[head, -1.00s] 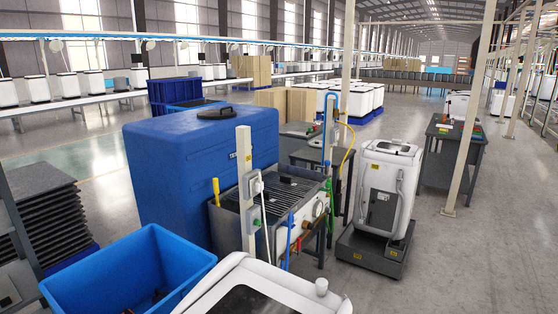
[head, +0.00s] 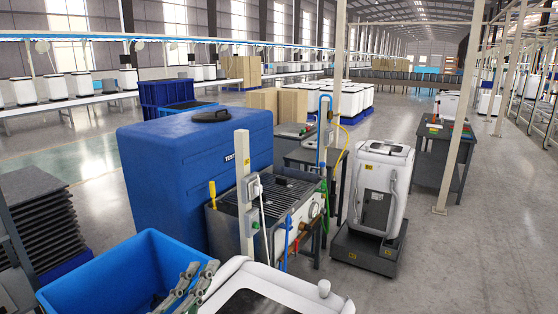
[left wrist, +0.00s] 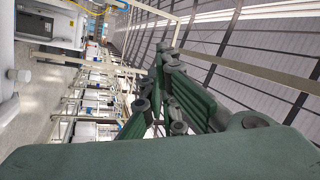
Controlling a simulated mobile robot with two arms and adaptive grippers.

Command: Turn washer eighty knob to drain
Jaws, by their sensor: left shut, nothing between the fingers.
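A white washer (head: 262,268) with a dark lid window stands at the bottom of the head view, cut off by the frame. A round white knob (head: 324,288) sits on its right top corner. I cannot read its number or the knob's setting. My left gripper (head: 200,272) is shut and empty, by the washer's left edge and in front of the blue bin, apart from the knob. The left wrist view shows its green-grey fingers (left wrist: 168,62) together, and part of a white machine with a small round knob (left wrist: 22,75) at the left. My right gripper is not in view.
A blue bin (head: 62,291) stands at lower left. A large blue tank (head: 160,165) and a sink bench with hoses (head: 290,195) are behind the washer. Another white washer (head: 378,190) stands on a dark base to the right. The floor at lower right is clear.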

